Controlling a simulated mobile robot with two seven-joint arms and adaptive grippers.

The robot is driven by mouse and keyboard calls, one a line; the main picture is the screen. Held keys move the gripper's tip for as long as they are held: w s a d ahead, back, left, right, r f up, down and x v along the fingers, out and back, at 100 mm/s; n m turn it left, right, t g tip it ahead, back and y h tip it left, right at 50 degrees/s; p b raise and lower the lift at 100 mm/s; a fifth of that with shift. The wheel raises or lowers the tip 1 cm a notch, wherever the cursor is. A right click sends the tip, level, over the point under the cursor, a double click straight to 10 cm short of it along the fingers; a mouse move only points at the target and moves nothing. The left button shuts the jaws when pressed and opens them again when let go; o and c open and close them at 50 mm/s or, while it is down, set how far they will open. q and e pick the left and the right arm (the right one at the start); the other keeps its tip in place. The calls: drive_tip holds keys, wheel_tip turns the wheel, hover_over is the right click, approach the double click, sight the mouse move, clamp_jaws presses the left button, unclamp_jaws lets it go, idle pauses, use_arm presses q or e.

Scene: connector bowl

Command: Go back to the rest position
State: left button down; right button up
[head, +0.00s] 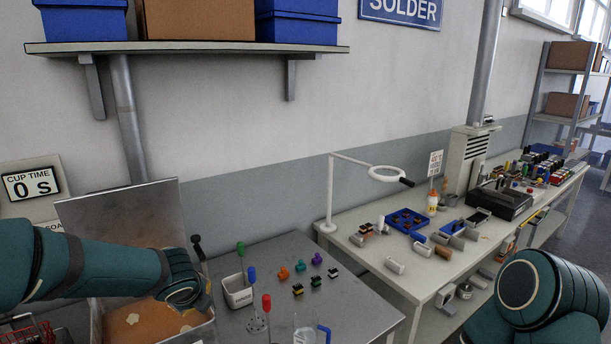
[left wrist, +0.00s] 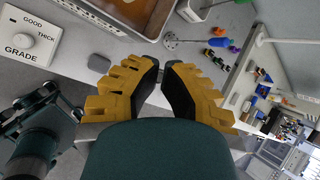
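My left arm comes in from the left in the head view, over a shallow metal box (head: 95,322) with an orange-brown inside. Its gripper is mostly hidden behind the wrist there. In the left wrist view my left gripper (left wrist: 161,66) shows two yellow ribbed fingers with black pads. My right arm shows only as a dark green link at the lower right of the head view. The right gripper is out of view.
A grey bench (head: 350,302) holds a white labelled cup (head: 237,291), colored-handled tools and several small connectors. A second bench to the right carries a ring lamp (head: 385,174), a blue tray (head: 406,221) and a dark case (head: 500,199). A shelf (head: 190,47) hangs above.

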use_arm(q)
drive_tip(key=s+d+f+n+g+h+b, duration=0.1)
drive_tip(key=s+d+f+n+h+b, duration=0.1)
drive_tip(key=s+d+f+n, duration=0.2)
drive_tip(key=s+d+f+n+g+h+b, duration=0.2)
drive_tip(key=s+d+f+n, duration=0.3)
drive_tip(key=s+f+n, duration=0.6)
drive_tip(key=s+d+f+n+g+h+b, duration=0.1)
drive_tip(key=s+d+f+n, duration=0.4)
drive_tip(key=f, duration=1.6)
drive_tip(key=s+n+g+b, duration=0.1)
drive_tip(key=s+n+b, duration=0.1)
drive_tip(key=n, duration=0.4)
drive_tip(key=shift+s+d+h, duration=0.25)
drive_tip(key=shift+s+h, duration=0.15)
drive_tip(key=shift+s, duration=0.05)
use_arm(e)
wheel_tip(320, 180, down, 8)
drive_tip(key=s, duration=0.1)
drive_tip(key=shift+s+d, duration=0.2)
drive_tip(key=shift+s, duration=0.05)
